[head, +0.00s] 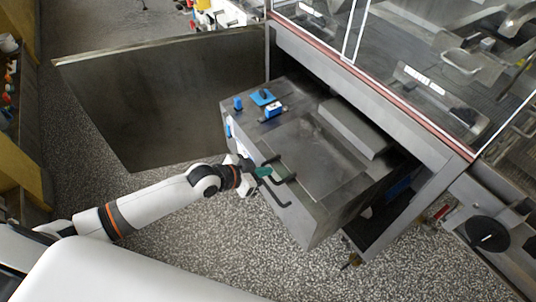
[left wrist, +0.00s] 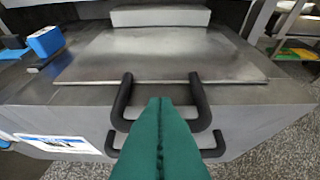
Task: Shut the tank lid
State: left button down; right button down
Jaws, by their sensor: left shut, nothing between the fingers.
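The tank (head: 300,212) is a grey metal box that projects from the machine housing. Its lid (head: 325,150) is a flat metal plate lying level on top; it also shows in the left wrist view (left wrist: 160,55). A black U-shaped handle (head: 285,180) is at the lid's front edge, with a second black handle (left wrist: 215,152) below it on the tank's front. My left gripper (head: 264,171) has green fingers that are shut and empty. In the left wrist view its fingertips (left wrist: 160,102) appear between the arms of the upper handle; contact cannot be told. My right gripper is out of view.
Small blue items (head: 263,97) sit on the tank's top left. A raised metal block (head: 352,128) is at the lid's back. A large dark panel (head: 165,95) stands open at left. The glazed machine (head: 440,70) is behind. Speckled floor (head: 240,255) in front is clear.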

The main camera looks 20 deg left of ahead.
pick_arm(q)
jog(key=w+d+r+p+v, duration=0.1)
jog(key=r+p+v, duration=0.15)
jog(key=v, duration=0.85)
jog(key=w+a+f+n+y, duration=0.25)
jog(key=a+f, duration=0.45)
jog(key=f, duration=0.6)
jog(key=s+a+f+n+g+y, duration=0.1)
jog(key=s+a+f+y, duration=0.1)
jog(key=s+f, duration=0.45)
jog(key=s+a+f+n+g+y, duration=0.1)
jog(key=s+a+f+y, duration=0.15)
jog(key=f, duration=0.75)
jog(key=s+d+f+g, duration=0.2)
jog(key=s+f, duration=0.3)
jog(key=s, duration=0.4)
jog(key=s+d+f+g, duration=0.2)
jog(key=s+d+f, duration=0.2)
jog(key=s, duration=0.6)
jog(key=s+d+f+g, duration=0.2)
jog(key=s+d+f, duration=0.1)
jog(key=s+f, duration=0.4)
jog(key=s+p, duration=0.1)
jog(key=s, duration=0.1)
jog(key=shift+s+d, duration=0.2)
jog(key=shift+s, duration=0.2)
